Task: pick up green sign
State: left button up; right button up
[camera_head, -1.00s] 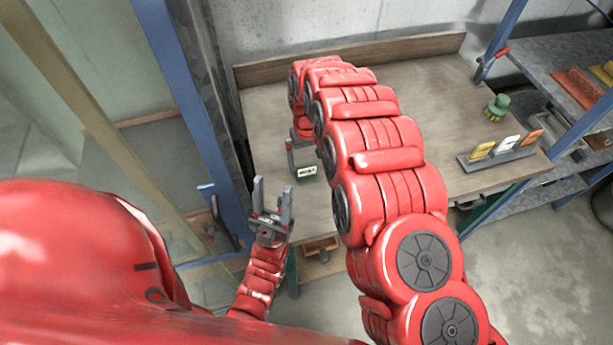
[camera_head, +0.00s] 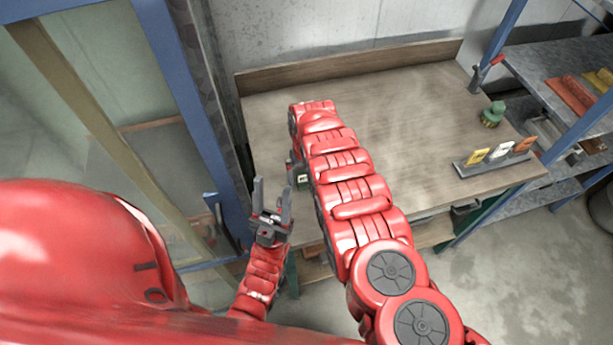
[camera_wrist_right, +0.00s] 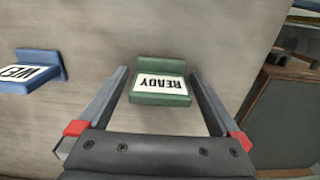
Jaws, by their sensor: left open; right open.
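The green sign (camera_wrist_right: 160,99) has a white face reading READY, upside down in the right wrist view, and sits on the wooden table. In the head view only a small part of it (camera_head: 302,182) shows beside my right arm. My right gripper (camera_wrist_right: 159,72) is open, its two fingers on either side of the green sign with gaps visible. In the head view it is mostly hidden by its own arm. My left gripper (camera_head: 273,187) is open and empty in front of the table's left end, pointing up.
A blue sign (camera_wrist_right: 36,72) reading WET lies to the left in the right wrist view. A rack (camera_head: 497,160) with yellow, white and orange cards stands at the table's right, near a green object (camera_head: 492,115). Blue-framed shelves (camera_head: 560,75) stand further right. The table's middle (camera_head: 415,115) is clear.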

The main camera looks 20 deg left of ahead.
jog(key=c, duration=1.3)
jog(key=shift+r, duration=0.1)
